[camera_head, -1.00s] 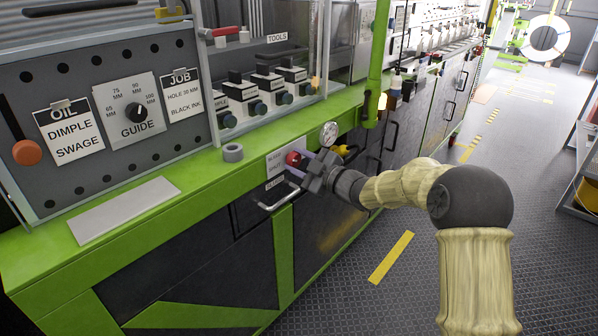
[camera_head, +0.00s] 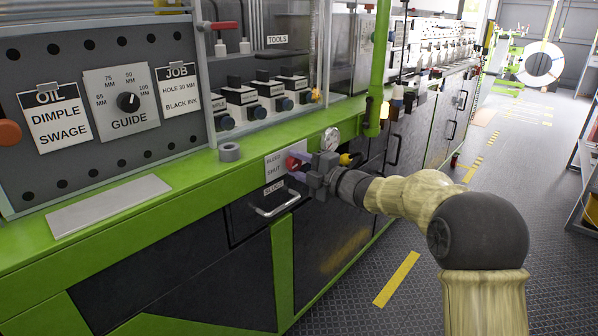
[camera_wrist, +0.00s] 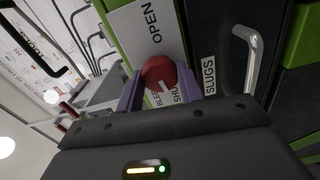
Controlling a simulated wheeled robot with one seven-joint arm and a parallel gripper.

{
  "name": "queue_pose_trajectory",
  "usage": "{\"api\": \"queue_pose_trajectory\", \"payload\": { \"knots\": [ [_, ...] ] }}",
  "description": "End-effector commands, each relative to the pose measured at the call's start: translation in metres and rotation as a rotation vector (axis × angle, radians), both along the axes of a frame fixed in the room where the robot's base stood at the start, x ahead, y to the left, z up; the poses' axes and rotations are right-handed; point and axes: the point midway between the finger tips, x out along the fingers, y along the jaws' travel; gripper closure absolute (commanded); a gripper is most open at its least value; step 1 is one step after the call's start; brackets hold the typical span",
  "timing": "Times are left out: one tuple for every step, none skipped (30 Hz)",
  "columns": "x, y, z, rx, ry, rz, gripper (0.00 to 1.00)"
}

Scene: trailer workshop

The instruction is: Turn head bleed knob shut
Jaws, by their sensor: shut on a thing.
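The red bleed knob (camera_head: 292,163) is on a white label plate (camera_head: 273,166) on the green bench front. In the wrist view the knob (camera_wrist: 157,71) is round, with a white mark on its lower side. The plate (camera_wrist: 143,28) reads OPEN at the top of that view. BLEED and SHUT are partly hidden lower down, near the mark. My gripper (camera_head: 299,168) is shut on the knob, with one purple finger on each side. The wrist view shows both fingers against it.
A pressure gauge (camera_head: 330,138) and a yellow fitting (camera_head: 346,159) are close by my gripper. A SLUGS drawer handle (camera_head: 277,203) sticks out just below. A grey ring (camera_head: 229,152) stands on the green ledge.

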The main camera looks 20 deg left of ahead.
Motion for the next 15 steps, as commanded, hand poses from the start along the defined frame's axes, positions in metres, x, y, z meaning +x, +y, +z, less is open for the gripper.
{"api": "queue_pose_trajectory", "payload": {
  "knots": [
    [0.0003,-0.001,-0.0069,-0.013,-0.001,-0.001,0.86],
    [0.0003,-0.001,-0.0067,-0.014,-0.005,-0.001,0.86],
    [0.0003,-0.001,-0.0064,-0.015,-0.008,-0.001,0.86],
    [0.0003,-0.001,-0.0063,-0.016,-0.01,-0.001,0.86],
    [0.0003,-0.001,-0.0062,-0.016,-0.011,-0.001,0.86],
    [0.0003,-0.001,-0.006,-0.017,-0.011,-0.001,0.86],
    [0.0002,-0.001,-0.0059,-0.017,-0.012,-0.001,0.86],
    [0.0002,-0.001,-0.0059,-0.017,-0.011,-0.001,0.86],
    [0.0002,-0.001,-0.0059,-0.017,-0.011,-0.001,0.86],
    [0.0002,-0.001,-0.0059,-0.017,-0.011,0.0,0.86],
    [0.0002,-0.001,-0.0058,-0.017,-0.011,0.0,0.86],
    [0.0002,-0.001,-0.0058,-0.017,-0.011,0.0,0.86],
    [0.0002,-0.001,-0.0058,-0.017,-0.011,0.0,0.86],
    [0.0001,-0.0009,-0.0058,-0.017,-0.011,0.0,0.86],
    [0.0002,-0.001,-0.0057,-0.016,-0.012,0.0,0.55]
  ]
}}
